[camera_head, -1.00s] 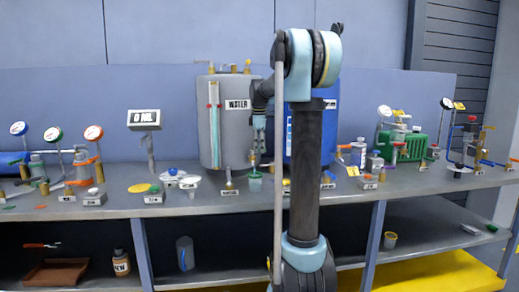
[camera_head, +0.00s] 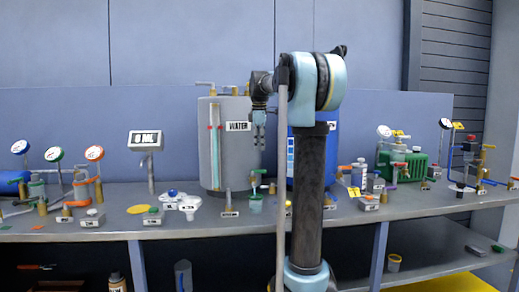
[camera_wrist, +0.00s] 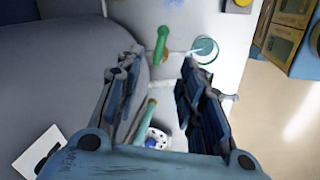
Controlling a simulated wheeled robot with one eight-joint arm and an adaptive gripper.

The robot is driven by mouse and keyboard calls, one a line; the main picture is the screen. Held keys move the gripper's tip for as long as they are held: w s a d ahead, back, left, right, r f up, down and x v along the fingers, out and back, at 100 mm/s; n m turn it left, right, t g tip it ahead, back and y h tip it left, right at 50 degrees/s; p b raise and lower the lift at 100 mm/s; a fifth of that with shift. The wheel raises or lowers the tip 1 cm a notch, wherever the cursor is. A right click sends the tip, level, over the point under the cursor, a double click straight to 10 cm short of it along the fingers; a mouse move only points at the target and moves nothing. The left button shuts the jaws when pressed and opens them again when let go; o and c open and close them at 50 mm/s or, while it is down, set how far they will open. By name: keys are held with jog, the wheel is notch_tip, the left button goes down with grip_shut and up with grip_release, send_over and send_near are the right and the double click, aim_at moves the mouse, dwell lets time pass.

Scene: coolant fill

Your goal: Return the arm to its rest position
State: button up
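My gripper (camera_head: 259,132) hangs pointing down in front of the grey tank labelled WATER (camera_head: 215,150), well above the bench top. In the wrist view my gripper (camera_wrist: 158,85) has its two fingers spread, with nothing held between them. A small green cup (camera_head: 256,204) stands on the bench below, under a tap with a green handle (camera_head: 256,172). The wrist view shows the green cup (camera_wrist: 204,50) beyond the right fingertip and a green handle (camera_wrist: 161,44) beyond the gap, both apart from the fingers. My upper arm hides part of the blue tank (camera_head: 332,150).
A display reading 0 ML (camera_head: 146,139) stands left of the tank. Gauges and valves (camera_head: 85,170) crowd the bench's left end. A green machine (camera_head: 402,165) and more piping stand at the right. The air above the bench is open.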

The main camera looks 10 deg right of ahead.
jog(key=s+f+m, duration=0.7)
jog(key=s+f, duration=1.1)
jog(key=s, duration=0.2)
jog(key=s+d+f+m, duration=0.1)
jog(key=s+f+m, duration=0.7)
jog(key=s+f, duration=0.9)
jog(key=s, duration=0.4)
jog(key=shift+d+f, duration=0.15)
jog(key=shift+f, duration=0.25)
jog(key=shift+s, duration=0.1)
jog(key=shift+w+f, duration=0.2)
jog(key=shift+w, duration=0.25)
